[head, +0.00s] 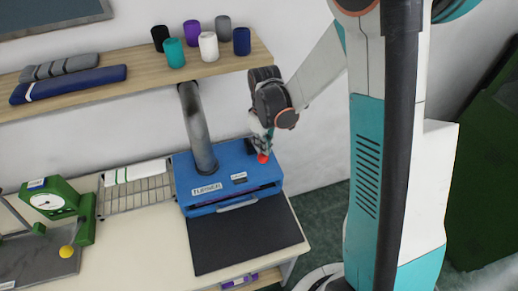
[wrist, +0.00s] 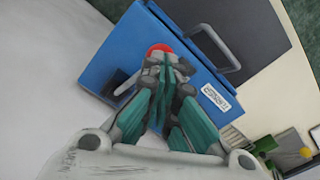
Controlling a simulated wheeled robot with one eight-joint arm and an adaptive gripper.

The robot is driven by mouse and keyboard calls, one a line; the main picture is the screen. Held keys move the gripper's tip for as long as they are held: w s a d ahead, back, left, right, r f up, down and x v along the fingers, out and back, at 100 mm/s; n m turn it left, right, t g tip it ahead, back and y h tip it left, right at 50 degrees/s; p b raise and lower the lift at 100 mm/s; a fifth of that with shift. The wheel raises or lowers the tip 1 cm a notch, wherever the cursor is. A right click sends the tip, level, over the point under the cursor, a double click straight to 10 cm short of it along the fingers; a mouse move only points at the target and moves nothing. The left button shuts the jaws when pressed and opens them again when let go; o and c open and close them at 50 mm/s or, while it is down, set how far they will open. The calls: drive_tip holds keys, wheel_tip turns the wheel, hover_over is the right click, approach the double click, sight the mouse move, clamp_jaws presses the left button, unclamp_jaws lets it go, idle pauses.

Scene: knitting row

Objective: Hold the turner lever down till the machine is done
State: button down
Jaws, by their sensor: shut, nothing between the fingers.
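The blue turner machine (head: 205,187), labelled TURNER, stands on the table; its blue casing (wrist: 130,50) fills the upper middle of the wrist view. The red end of its lever (head: 263,158) shows at the machine's right side, and also in the wrist view (wrist: 160,48). My gripper (head: 264,149) is shut and empty, with its fingertips right at the red end. In the wrist view the closed fingertips (wrist: 168,68) overlap part of it. I cannot tell whether they press on it or how far down the lever is. The lever's shaft is mostly hidden.
A black mat (head: 245,235) lies in front of the machine. A wire rack (head: 135,195) and a green dial device (head: 55,200) stand to the left.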

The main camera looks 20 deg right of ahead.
drive_tip(key=c, duration=2.3)
unclamp_jaws()
drive_tip(key=o, duration=0.3)
drive_tip(key=shift+o, duration=0.2)
